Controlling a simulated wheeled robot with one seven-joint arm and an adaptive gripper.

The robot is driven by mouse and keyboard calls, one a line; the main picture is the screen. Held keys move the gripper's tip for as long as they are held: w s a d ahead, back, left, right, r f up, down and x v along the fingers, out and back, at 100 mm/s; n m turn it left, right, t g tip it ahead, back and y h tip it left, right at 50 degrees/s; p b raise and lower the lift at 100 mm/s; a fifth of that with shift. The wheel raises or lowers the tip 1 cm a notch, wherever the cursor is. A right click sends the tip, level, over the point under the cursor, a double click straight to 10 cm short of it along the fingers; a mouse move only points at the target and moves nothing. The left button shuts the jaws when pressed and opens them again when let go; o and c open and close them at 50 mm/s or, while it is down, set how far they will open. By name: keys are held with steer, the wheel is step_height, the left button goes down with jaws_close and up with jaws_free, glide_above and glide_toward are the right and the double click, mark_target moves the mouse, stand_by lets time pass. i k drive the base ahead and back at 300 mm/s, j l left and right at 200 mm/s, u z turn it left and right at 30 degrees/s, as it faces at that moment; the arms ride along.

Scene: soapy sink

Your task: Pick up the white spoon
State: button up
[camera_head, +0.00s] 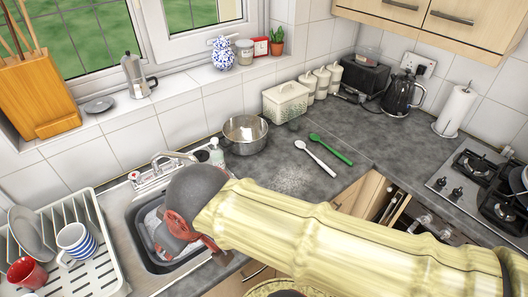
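The white spoon (318,159) lies flat on the dark grey counter, right of the sink. It is clear of other things, with a green spoon (331,149) beside it on the right. My arm reaches in from the lower right, and my gripper (185,240) is at its far end, over the sink and well to the left of the white spoon. Dark grey and red parts of the gripper show, but the fingertips cannot be made out clearly. I cannot tell whether it is open, shut or holding anything.
A steel pot (246,147) and a lidded cream box (286,114) stand behind the spoons. The sink (135,232) lies left, with a dish rack (108,262) beyond it. A gas hob (447,181) is at the right. Counter around the spoons is mostly free.

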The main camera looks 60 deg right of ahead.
mark_target(300, 144)
steer(key=z, duration=2.4)
steer(key=u, duration=2.75)
steer(key=z, duration=2.75)
steer(key=i+l+u, duration=0.45)
steer(key=l, duration=0.2)
steer(key=l+u, duration=0.2)
steer(key=l, duration=0.1)
